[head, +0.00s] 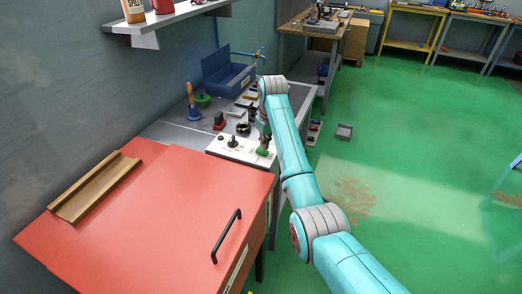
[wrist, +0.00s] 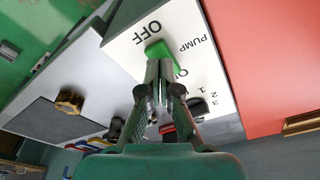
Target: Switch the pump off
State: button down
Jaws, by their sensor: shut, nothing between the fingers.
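The pump switch is a green rocker (wrist: 156,47) on a white panel (wrist: 196,20). The panel carries the words PUMP, OFF and a partly covered ON. Part of the rocker is hidden behind the fingertips. In the head view the white panel (head: 226,149) lies on the grey bench, and the green rocker (head: 262,153) shows just below my gripper.
A black knob (head: 233,141) stands on the same panel. A red cart top (head: 150,205) with a black handle (head: 227,236) is in front. Behind the panel are a red-and-black object (head: 219,121), a plunger (head: 193,103) and a blue bin (head: 228,75). The green floor at right is mostly clear.

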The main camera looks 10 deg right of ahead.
aim_at(265, 152)
jog(key=shift+r, duration=2.95)
